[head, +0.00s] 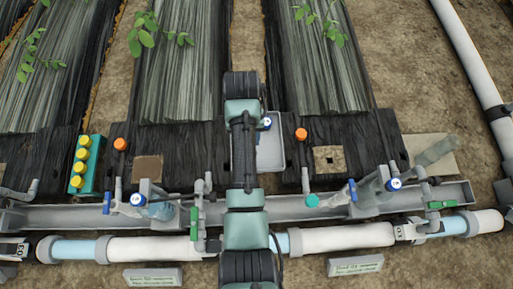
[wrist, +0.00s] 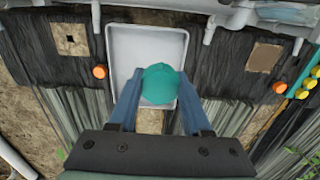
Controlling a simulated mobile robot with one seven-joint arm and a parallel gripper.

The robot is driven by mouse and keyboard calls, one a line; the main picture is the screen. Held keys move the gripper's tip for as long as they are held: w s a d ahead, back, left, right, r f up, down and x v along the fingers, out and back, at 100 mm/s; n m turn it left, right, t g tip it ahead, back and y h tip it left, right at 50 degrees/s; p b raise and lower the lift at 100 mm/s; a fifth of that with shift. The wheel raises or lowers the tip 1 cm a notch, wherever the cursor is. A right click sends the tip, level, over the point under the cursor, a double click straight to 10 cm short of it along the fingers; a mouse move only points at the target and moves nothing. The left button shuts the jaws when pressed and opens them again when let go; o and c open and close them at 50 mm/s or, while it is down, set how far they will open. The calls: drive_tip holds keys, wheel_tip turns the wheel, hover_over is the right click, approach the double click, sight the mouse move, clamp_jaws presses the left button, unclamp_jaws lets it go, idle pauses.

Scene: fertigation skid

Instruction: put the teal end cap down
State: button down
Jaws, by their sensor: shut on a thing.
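In the wrist view the teal end cap (wrist: 160,84) sits between the two blue fingers of my gripper (wrist: 158,92), which is shut on it. The cap shows against the pale grey tray (wrist: 124,50), in front of its middle to near end; the height between cap and tray is hard to tell. In the head view the tray (head: 271,152) shows partly behind my arm. My gripper and the held cap are hidden there by my arm.
Orange caps (head: 300,135) (head: 120,144) stand either side of the tray. A teal rack with yellow tops (head: 85,163) is at the left. A grey channel with pipes, valves and another teal fitting (head: 312,201) runs in front. A square plate with a hole (head: 329,158) lies right.

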drive_tip(key=f+b, duration=0.3)
drive_tip(key=f, duration=0.1)
drive_tip(key=f+b, duration=0.3)
drive_tip(key=f, duration=0.1)
drive_tip(key=f+b, duration=0.2)
drive_tip(key=f, duration=0.2)
drive_tip(key=shift+w+a+f+b, duration=0.1)
drive_tip(key=shift+w+f+b, duration=0.15)
drive_tip(key=shift+w+b, duration=0.15)
drive_tip(key=shift+f, duration=0.1)
drive_tip(key=shift+f, duration=0.4)
drive_tip(key=shift+s+f, duration=0.1)
